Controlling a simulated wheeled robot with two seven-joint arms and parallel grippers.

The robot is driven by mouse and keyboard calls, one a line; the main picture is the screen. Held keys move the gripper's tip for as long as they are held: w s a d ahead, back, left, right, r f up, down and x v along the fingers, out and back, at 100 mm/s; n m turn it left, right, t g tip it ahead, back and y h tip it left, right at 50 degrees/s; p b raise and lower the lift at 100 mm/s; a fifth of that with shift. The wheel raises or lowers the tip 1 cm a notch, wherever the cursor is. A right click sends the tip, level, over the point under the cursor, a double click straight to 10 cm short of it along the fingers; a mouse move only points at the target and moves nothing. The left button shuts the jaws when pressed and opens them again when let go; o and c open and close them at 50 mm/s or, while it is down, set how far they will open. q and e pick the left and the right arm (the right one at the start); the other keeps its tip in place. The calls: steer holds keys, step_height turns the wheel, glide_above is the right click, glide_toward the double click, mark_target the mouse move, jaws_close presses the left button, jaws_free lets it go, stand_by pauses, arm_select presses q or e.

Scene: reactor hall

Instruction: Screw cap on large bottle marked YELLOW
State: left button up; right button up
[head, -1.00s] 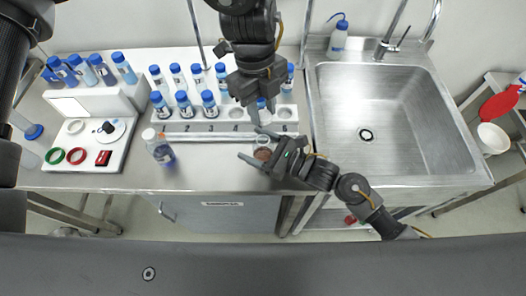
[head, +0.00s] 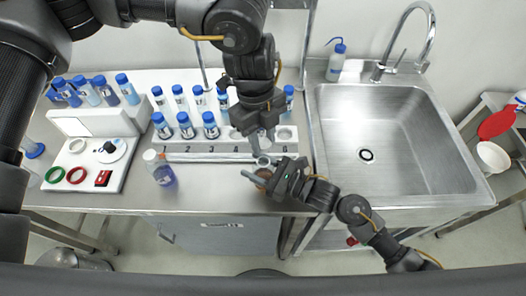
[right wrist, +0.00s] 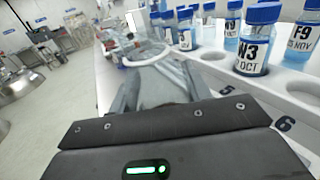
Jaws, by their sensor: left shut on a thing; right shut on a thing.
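A wide clear bottle with brownish contents (head: 262,174) stands at the front edge of the bench. Its label cannot be read. My right gripper (head: 254,171) comes from the right and is shut on it. The fingers show in the right wrist view (right wrist: 150,88), with a pale curved rim (right wrist: 148,54) beyond them. My left gripper (head: 262,147) points down just above this bottle and is shut on a small cap, mostly hidden by the fingers. Whether cap and rim touch cannot be told. A white-capped bottle with blue-purple contents (head: 162,172) stands to the left.
A numbered white rack (head: 228,148) with several blue-capped bottles stands behind my grippers. A white tray (head: 92,165) with red and green rings lies at the left. A steel sink (head: 390,135) is at the right. Bare bench lies between tray and bottles.

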mark_target(262, 141)
arm_select(q)
steer(key=shift+w+f, duration=0.1)
steer(key=shift+f, duration=1.35)
steer(key=shift+f, duration=0.1)
steer(key=shift+f, duration=0.8)
steer(key=shift+f, duration=0.5)
